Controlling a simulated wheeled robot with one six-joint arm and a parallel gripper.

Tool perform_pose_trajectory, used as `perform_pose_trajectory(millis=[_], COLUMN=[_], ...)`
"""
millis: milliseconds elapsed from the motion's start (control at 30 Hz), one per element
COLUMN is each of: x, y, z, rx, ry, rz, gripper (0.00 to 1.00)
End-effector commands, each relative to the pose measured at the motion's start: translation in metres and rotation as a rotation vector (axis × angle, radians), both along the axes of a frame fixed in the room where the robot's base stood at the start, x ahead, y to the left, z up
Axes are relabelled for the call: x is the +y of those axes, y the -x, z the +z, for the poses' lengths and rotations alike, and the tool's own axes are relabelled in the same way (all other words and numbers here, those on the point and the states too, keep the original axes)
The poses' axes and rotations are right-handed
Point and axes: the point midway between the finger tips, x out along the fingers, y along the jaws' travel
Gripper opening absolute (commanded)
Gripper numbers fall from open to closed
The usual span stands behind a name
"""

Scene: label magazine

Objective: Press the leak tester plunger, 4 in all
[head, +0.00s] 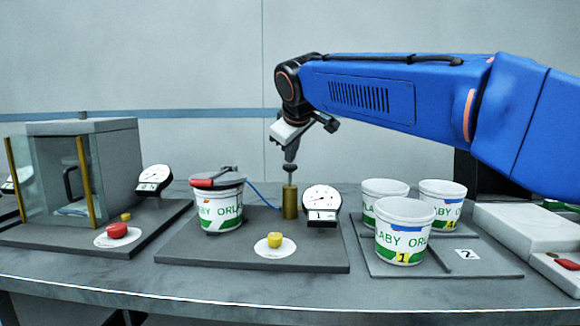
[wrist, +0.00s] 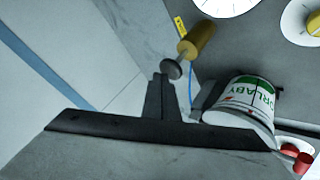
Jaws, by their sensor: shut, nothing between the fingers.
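The leak tester plunger (head: 290,201) is an upright brass cylinder with a thin rod and dark round cap, at the back of the middle base plate. The wrist view shows its brass body (wrist: 198,42) and dark cap (wrist: 173,69). My gripper (head: 291,154) points down directly above the plunger, shut and empty. In the wrist view my gripper tip (wrist: 163,78) is close beside the cap; I cannot tell whether they touch. Left of the plunger stands a white pot (head: 220,216) under a grey lid with a red handle. A white dial (head: 322,199) stands right, above a plate reading 1.
A yellow button (head: 275,240) is at the plate's front. Three white pots, one marked 1 (head: 403,232), stand on a tray (head: 440,268) at right. A glass-sided chamber (head: 84,165) and red button (head: 117,230) are left. A pale block (head: 530,235) lies far right.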

Motion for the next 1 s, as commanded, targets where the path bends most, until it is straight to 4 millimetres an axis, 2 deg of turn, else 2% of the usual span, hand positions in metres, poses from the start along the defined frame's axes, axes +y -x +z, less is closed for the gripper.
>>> perform_pose_trajectory(millis=[1000], x=[0.0000], y=[-0.0001], z=[-0.0104], rx=[0.000], ry=[0.000], rz=[0.000], gripper=[0.00])
